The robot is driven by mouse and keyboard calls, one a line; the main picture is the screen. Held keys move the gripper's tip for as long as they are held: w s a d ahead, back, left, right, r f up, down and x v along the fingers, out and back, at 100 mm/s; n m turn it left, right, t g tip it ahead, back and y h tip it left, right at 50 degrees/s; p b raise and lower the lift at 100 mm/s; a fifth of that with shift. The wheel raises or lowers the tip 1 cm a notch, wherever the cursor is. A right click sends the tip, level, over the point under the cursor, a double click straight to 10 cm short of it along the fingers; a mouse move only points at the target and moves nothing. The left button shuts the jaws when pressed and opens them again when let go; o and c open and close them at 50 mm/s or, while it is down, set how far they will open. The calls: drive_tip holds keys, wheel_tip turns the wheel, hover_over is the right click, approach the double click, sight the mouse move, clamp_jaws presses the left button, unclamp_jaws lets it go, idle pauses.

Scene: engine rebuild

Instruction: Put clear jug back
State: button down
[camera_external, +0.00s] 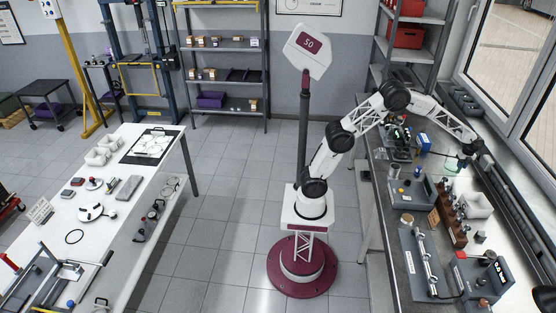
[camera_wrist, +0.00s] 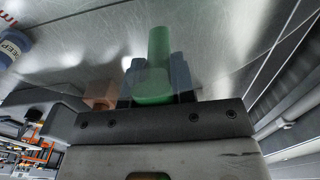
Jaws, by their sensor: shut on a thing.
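The clear jug shows as a green-tinted, see-through shape (camera_wrist: 158,62) between the two fingers of my gripper (camera_wrist: 157,82) in the wrist view. The fingers are shut on it, one on each side. In the external view my gripper (camera_external: 464,162) is over the right-hand bench, and the green-tinted jug (camera_external: 450,166) is at its left side. The jug is small there, and I cannot tell whether its base touches the bench.
The right-hand bench (camera_external: 386,208) carries a grey instrument box (camera_external: 412,190), a white bin (camera_external: 476,205), a wooden rack (camera_external: 450,220) and a blue box (camera_external: 424,142). The window wall runs close along its right. In the wrist view a blue labelled container (camera_wrist: 14,46) is at upper left.

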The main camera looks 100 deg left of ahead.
drive_tip(key=shift+f, duration=0.75)
drive_tip(key=c, duration=1)
unclamp_jaws()
drive_tip(key=shift+o, duration=0.2)
wheel_tip(320, 180, up, 12)
drive_tip(key=shift+r, duration=0.1)
drive_tip(key=shift+s, duration=0.1)
